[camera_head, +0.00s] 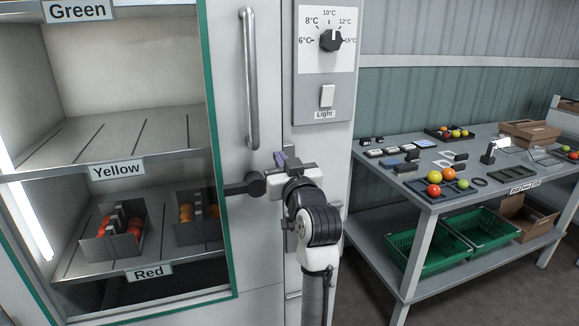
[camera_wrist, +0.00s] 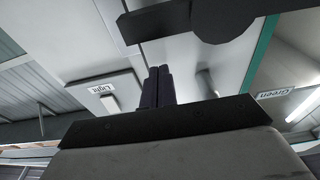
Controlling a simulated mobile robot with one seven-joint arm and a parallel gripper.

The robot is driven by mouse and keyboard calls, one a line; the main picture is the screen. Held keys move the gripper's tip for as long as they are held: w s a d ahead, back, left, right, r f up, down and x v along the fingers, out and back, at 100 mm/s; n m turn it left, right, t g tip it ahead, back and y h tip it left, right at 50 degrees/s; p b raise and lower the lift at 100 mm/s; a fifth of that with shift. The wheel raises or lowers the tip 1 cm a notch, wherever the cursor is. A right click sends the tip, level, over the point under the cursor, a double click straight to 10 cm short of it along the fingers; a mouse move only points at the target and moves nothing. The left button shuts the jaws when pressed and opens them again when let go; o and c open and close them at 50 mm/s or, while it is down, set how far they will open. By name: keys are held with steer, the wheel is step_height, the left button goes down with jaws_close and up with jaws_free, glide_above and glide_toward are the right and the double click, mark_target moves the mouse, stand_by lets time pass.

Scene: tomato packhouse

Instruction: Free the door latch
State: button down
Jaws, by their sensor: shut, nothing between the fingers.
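The door latch (camera_head: 254,184) is a dark horizontal bar with a round hub, at the right edge of the cabinet's glass door. In the wrist view the hub (camera_wrist: 225,17) and bar show at the top, upside down. My gripper (camera_head: 281,158) is in front of the cabinet, just right of the hub. Its white palm hides part of the bar. In the wrist view its fingers (camera_wrist: 158,72) are together and empty, close to the bar's end. I cannot tell whether they touch it.
A long vertical door handle (camera_head: 249,80) stands above the latch. A temperature dial (camera_head: 330,40) and light switch (camera_head: 327,95) are on the panel to the right. Tomato trays (camera_head: 110,243) sit on the shelves. A workbench (camera_head: 425,203) with tomatoes and green crates (camera_head: 425,255) stands right.

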steer(key=shift+s+d+f, duration=0.1)
steer(key=shift+s+f, duration=0.15)
steer(key=shift+f, duration=0.7)
steer(key=shift+s+d+f, duration=0.1)
steer(key=shift+s+f, duration=0.1)
steer(key=shift+f, duration=0.7)
steer(key=shift+d+f+m+p, duration=0.1)
steer(key=shift+f+m+p, duration=0.3)
steer(key=shift+m, duration=0.4)
steer(key=f+m+p, duration=0.1)
steer(key=m, duration=0.2)
steer(key=f+m+h+p, duration=0.1)
steer(key=f+m, duration=0.1)
steer(key=m, duration=0.1)
steer(key=f+m+h+p, duration=0.1)
steer(key=m, duration=0.1)
steer(key=shift+s+a+f+m, duration=0.1)
steer(key=shift+a+f+m, duration=0.2)
steer(key=shift+a+m, duration=0.1)
steer(key=shift+f, duration=0.1)
